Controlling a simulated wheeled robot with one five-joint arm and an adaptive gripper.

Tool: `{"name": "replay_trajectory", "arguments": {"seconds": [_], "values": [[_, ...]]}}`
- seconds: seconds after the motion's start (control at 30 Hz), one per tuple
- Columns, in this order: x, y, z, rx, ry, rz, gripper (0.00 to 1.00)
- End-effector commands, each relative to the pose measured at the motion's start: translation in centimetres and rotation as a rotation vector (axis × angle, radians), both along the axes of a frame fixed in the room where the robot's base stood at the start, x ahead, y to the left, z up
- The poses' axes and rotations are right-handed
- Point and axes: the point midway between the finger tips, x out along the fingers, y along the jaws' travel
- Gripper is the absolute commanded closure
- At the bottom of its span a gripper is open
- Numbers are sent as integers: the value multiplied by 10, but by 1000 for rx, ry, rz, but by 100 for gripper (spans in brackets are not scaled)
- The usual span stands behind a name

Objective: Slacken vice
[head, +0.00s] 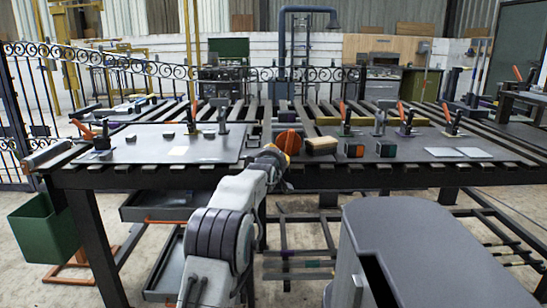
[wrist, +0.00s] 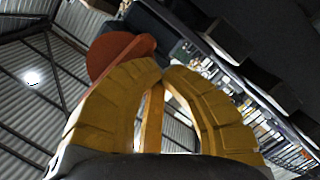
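My gripper (head: 274,154) is at the table's front edge, near the middle of the head view. An orange-red round part (head: 289,141) is just beyond it, by the table edge. In the wrist view, a red disc (wrist: 115,55) with a dark body (wrist: 163,25) behind it stands past the fingertips. I cannot tell for sure whether this is the vice, and no jaws or turning bar show clearly. My yellow fingers (wrist: 161,72) curve together, with their tips close or touching. I see nothing held between them, and I cannot tell whether they touch the disc.
The slatted table (head: 420,176) carries dark plates with several orange-handled clamps (head: 406,118). A tan block (head: 321,145) lies right of my gripper, beside small dark blocks (head: 354,150). A green bin (head: 45,229) hangs at the left. Drawers (head: 160,207) are under the table.

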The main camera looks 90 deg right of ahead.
Motion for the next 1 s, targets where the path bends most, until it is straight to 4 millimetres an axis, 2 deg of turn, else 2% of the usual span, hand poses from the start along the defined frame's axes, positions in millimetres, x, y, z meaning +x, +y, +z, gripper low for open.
{"name": "replay_trajectory", "arguments": {"seconds": [0.03,0.3,0.5,1.0], "values": [[-4,0,-7,8,-3,-5,100],[-11,0,-17,9,83,-3,100],[-15,0,-17,8,134,-2,100],[-18,0,-17,6,134,-6,100]]}}
